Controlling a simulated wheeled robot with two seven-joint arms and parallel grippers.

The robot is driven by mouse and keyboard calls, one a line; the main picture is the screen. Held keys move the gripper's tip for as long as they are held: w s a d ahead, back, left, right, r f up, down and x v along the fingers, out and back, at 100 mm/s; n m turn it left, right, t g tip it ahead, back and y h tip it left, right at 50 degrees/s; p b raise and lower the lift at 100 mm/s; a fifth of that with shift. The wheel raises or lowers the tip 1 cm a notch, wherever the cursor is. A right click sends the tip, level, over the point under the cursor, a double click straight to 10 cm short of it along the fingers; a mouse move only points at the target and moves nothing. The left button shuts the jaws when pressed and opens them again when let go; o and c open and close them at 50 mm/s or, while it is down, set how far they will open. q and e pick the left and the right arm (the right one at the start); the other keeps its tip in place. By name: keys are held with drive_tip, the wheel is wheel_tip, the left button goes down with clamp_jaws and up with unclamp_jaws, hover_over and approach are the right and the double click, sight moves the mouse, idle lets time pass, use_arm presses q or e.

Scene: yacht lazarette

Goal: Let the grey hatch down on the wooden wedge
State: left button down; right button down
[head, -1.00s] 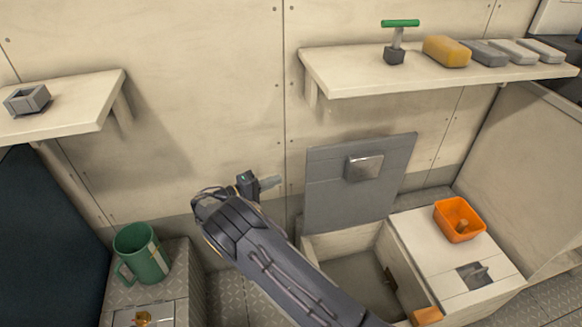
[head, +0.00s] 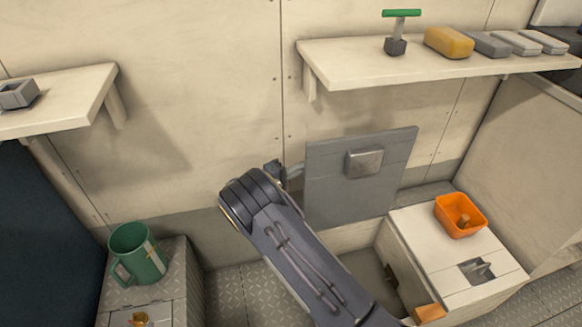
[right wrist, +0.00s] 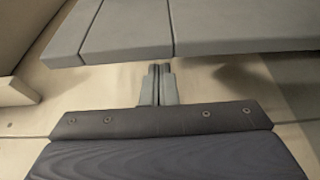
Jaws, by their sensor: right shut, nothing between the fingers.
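The grey hatch (head: 325,190) stands upright and open behind the locker opening, with a square metal plate (head: 364,163) on its face. The wooden wedge (head: 430,313) appears to be the orange-brown block at the opening's front right corner; its lower part is cut off or hidden. My right gripper (head: 297,172) is shut and empty, at the left edge of the hatch; I cannot tell whether it touches. Its closed fingers (right wrist: 161,85) show in the right wrist view, below a grey slab I cannot identify for sure. My left gripper is out of view.
Right of the opening, an orange tub (head: 460,217) stands on the cream locker top (head: 425,225). A shelf (head: 400,75) with a green-handled tool (head: 398,35) and several blocks hangs above the hatch. A green mug (head: 138,252) stands at left. My right forearm covers part of the opening.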

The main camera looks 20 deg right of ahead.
drive_tip(key=shift+s, duration=0.45)
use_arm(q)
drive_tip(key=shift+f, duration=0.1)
